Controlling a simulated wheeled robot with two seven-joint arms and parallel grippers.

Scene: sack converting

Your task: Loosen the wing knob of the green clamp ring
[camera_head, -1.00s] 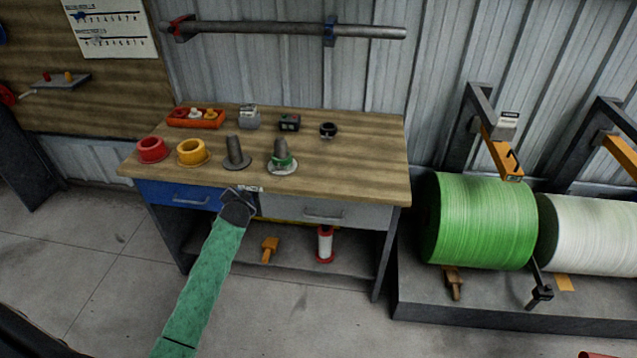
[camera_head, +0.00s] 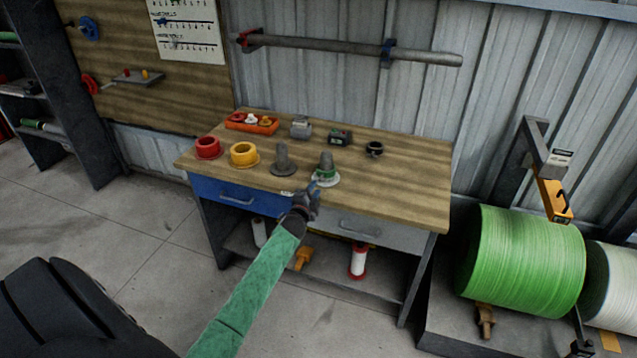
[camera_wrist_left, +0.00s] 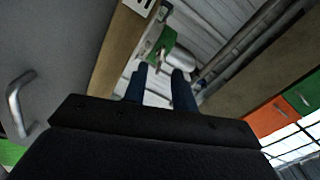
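The green clamp ring (camera_head: 325,174) sits around the foot of a grey post (camera_head: 327,160) on a pale round base, near the bench's front edge. In the left wrist view the green ring (camera_wrist_left: 167,42) shows beyond the fingertips, with the grey post beside it. Its wing knob is too small to make out. My left gripper (camera_head: 314,189) is just in front of and below the ring, at the bench edge. In the left wrist view its two dark blue fingers (camera_wrist_left: 160,76) stand apart with nothing visibly held between them. My right gripper is not in view.
The wooden bench (camera_head: 405,190) also bears a plain grey post (camera_head: 282,158), a yellow ring (camera_head: 244,154), a red ring (camera_head: 207,148), an orange tray (camera_head: 262,128) and a black collar (camera_head: 374,148). A blue drawer (camera_head: 225,194) is below. The bench's right front is clear.

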